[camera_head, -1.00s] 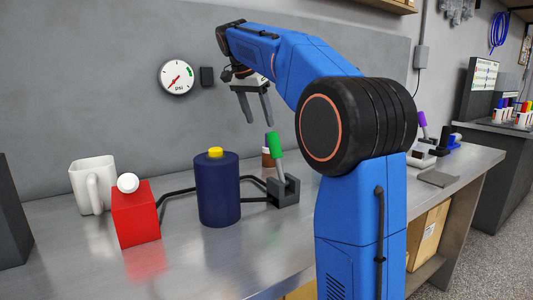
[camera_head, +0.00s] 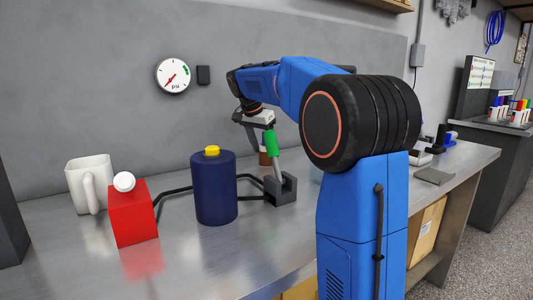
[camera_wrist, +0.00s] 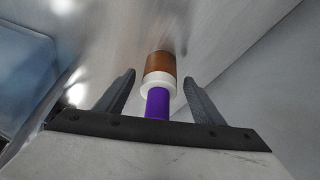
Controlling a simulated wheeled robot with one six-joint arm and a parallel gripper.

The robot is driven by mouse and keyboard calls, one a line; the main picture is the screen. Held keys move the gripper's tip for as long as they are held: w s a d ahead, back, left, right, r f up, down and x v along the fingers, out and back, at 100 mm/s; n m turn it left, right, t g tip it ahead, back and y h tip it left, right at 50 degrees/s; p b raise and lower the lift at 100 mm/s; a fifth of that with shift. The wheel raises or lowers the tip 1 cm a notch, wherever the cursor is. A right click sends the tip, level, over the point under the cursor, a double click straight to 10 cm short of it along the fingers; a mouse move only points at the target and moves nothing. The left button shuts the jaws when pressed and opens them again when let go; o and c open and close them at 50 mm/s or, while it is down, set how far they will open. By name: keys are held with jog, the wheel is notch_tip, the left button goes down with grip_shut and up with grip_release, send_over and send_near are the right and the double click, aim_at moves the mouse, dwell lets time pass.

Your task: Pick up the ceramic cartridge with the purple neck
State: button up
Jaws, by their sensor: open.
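The cartridge (camera_wrist: 158,82) with the purple neck shows in the wrist view, with a brown end, a white collar and the purple neck (camera_wrist: 157,103) towards my gripper. My gripper (camera_wrist: 159,77) is open, with one finger on each side of the cartridge and visible gaps between. In the head view my gripper (camera_head: 262,142) points down behind the green-handled lever. A brown part (camera_head: 264,158) of what looks like the cartridge shows below it there. Its neck is hidden in that view by the lever and gripper.
The green handle (camera_head: 271,144) leans up from a dark grey block (camera_head: 280,188) in front of my gripper. A navy cylinder (camera_head: 215,190), a red box (camera_head: 133,215) and a white mug (camera_head: 88,185) stand leftward on the metal bench (camera_head: 185,265). The grey wall (camera_head: 110,70) is behind.

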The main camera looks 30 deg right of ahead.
jog(key=shift+x, duration=1.25)
jog(key=shift+c, duration=0.6)
jog(key=c, duration=1.1)
